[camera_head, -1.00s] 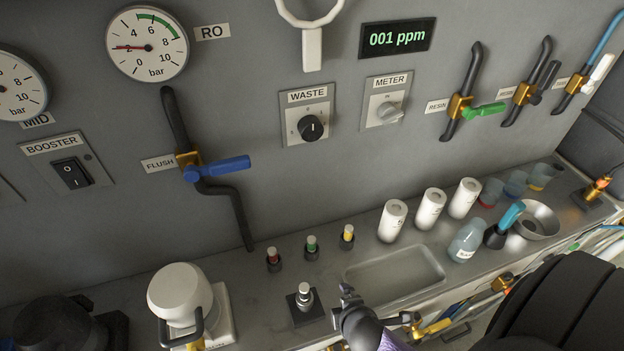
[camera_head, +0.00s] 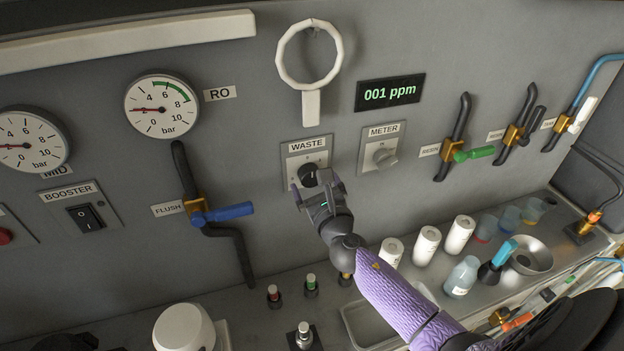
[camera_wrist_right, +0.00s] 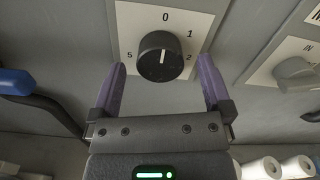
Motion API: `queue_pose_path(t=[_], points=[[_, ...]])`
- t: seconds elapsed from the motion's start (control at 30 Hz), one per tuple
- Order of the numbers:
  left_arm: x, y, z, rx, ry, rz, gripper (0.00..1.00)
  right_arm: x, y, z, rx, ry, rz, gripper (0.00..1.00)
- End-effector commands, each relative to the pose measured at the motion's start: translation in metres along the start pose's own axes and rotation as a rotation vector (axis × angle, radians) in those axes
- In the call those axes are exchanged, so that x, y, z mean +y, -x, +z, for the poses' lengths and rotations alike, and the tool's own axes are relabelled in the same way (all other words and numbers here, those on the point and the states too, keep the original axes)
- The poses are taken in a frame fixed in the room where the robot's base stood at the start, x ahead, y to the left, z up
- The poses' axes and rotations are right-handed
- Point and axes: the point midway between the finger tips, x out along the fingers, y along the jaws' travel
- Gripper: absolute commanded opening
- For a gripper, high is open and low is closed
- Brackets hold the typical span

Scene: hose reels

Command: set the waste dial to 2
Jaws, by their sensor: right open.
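The waste dial is a black round knob (camera_head: 308,174) on a pale plate under the WASTE label (camera_head: 307,145). In the right wrist view the knob (camera_wrist_right: 161,57) has a white mark that appears to point up towards 0. The numbers 0, 1, 2 and 5 show around it, with 2 at the knob's right; the lower part of the scale is hidden. My right gripper (camera_head: 314,188) is open just in front of the knob. Its two purple fingers (camera_wrist_right: 162,68) stand either side of the knob's lower part, with gaps. My left gripper is not in view.
The meter knob (camera_head: 384,158) is close on the right. The blue flush handle (camera_head: 228,212) is to the left. A white ring (camera_head: 310,92) hangs above. White cylinders (camera_head: 426,246) and small capped vials (camera_head: 310,284) stand on the counter below.

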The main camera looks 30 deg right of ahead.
Motion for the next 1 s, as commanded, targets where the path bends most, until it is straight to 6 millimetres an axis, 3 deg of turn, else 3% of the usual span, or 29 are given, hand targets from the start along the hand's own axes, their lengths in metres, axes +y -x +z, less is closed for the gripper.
queue_pose_path(t=[0.13, 0.4, 0.47, 0.83, 0.87, 1.0], points=[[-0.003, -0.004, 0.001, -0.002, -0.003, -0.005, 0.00, 0.001, -0.015, -0.001, 0.001, -0.003, 0.000, 1.00], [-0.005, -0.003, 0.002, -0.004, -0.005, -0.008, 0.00, 0.000, -0.017, -0.001, 0.002, -0.004, 0.001, 1.00], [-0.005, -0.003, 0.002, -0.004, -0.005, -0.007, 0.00, 0.001, -0.017, -0.001, 0.002, -0.004, 0.001, 0.89], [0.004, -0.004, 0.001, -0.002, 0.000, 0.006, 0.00, 0.001, -0.017, -0.001, 0.002, -0.004, 0.001, 0.11], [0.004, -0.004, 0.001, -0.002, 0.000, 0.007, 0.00, 0.001, -0.017, -0.001, 0.002, -0.004, 0.001, 0.06], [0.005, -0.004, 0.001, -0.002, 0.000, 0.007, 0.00, 0.001, -0.017, -0.001, 0.002, -0.010, 0.001, 0.06]])
